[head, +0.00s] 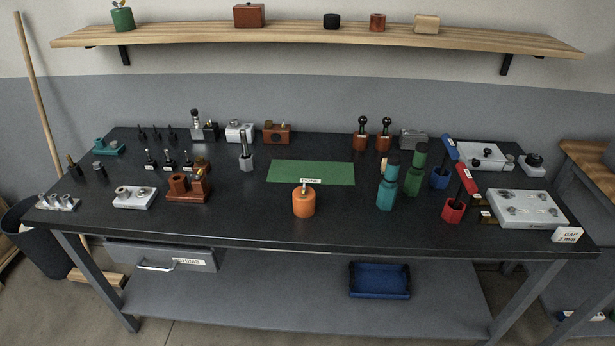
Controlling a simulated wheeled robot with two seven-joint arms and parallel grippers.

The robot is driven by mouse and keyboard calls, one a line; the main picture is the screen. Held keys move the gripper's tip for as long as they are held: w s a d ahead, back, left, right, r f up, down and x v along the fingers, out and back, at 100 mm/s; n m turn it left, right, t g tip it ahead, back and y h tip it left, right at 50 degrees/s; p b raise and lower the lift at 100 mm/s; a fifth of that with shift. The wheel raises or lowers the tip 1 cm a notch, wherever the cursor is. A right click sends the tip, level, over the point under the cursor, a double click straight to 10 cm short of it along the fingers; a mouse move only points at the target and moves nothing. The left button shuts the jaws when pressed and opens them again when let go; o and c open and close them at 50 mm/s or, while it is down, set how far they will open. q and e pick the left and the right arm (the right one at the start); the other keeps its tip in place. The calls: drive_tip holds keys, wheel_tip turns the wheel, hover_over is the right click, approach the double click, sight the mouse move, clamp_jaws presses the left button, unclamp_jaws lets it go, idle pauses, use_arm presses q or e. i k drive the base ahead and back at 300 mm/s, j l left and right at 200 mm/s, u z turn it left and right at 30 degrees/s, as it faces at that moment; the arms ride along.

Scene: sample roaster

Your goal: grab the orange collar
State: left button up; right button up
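A bright orange round piece (304,204) stands upright on the dark table, near the front edge and a little left of the table's right half. It is the only clearly orange thing in view, and I take it for the orange collar. A small pale post sticks up from its top, with a small white label (310,181) just behind; the lettering is too small to read surely. Nothing touches it from the sides. Neither of my grippers shows in the head view.
A green mat (312,173) lies just behind the orange piece. Teal (387,190) and green (414,176) bottles stand to its right. A brown fixture (186,190) is to its left. The table (255,225) is bare around it. A blue tray (380,281) sits on the lower shelf.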

sight(304, 206)
drive_tip(key=i+l+u, duration=0.3)
drive_tip(key=l, duration=0.25)
drive_tip(key=i+l+u, duration=0.15)
drive_tip(key=l, duration=0.2)
drive_tip(key=i+l+u, duration=0.3)
drive_tip(key=l, duration=0.35)
